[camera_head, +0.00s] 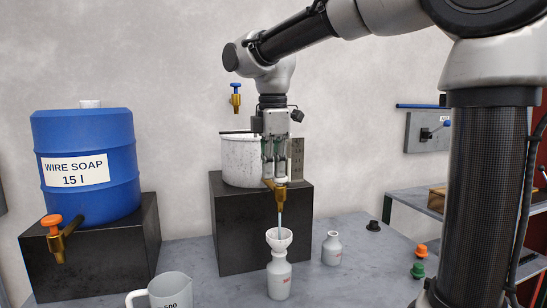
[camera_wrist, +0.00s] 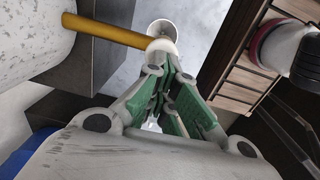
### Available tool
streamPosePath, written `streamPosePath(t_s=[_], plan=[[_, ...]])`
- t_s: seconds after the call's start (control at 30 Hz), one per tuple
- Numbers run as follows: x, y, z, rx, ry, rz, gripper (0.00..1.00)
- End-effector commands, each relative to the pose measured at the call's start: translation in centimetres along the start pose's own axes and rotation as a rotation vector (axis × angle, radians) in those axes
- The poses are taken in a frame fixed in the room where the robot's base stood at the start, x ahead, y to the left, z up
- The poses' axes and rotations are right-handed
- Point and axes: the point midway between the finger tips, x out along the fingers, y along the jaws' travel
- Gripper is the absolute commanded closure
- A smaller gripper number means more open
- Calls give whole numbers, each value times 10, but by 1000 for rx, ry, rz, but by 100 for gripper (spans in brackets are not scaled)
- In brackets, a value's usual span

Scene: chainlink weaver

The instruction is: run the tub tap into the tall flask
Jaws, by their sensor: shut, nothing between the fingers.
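The white speckled tub (camera_head: 238,160) stands on a dark block, and its side shows in the wrist view (camera_wrist: 28,32). Its brass tap (camera_head: 281,196) sticks out at the front, and the tap's pipe shows in the wrist view (camera_wrist: 103,29). A thin, pale stream (camera_head: 280,219) runs from the spout down into a white funnel (camera_head: 279,239). The funnel sits in the mouth of the tall flask (camera_head: 279,281), which stands upright below the tap. My gripper (camera_head: 273,176) is shut and empty, its fingertips right at the top of the tap. They partly hide the tap's handle.
A blue soap drum (camera_head: 85,145) with an orange-handled tap (camera_head: 56,238) stands on a block at left. A white jug (camera_head: 168,289) is at the front. A small bottle (camera_head: 332,248) stands right of the flask. Green (camera_head: 417,270) and orange (camera_head: 421,251) stoppers lie further right.

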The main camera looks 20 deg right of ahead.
Motion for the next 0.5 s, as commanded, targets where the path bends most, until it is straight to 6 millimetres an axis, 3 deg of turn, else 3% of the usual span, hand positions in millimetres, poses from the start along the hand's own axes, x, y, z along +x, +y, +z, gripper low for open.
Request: streamPosePath(t_s=[0.17,0.5], plan=[[-12,-2,-2,1,1,-3,100],[-88,-5,-3,4,2,3,100]])
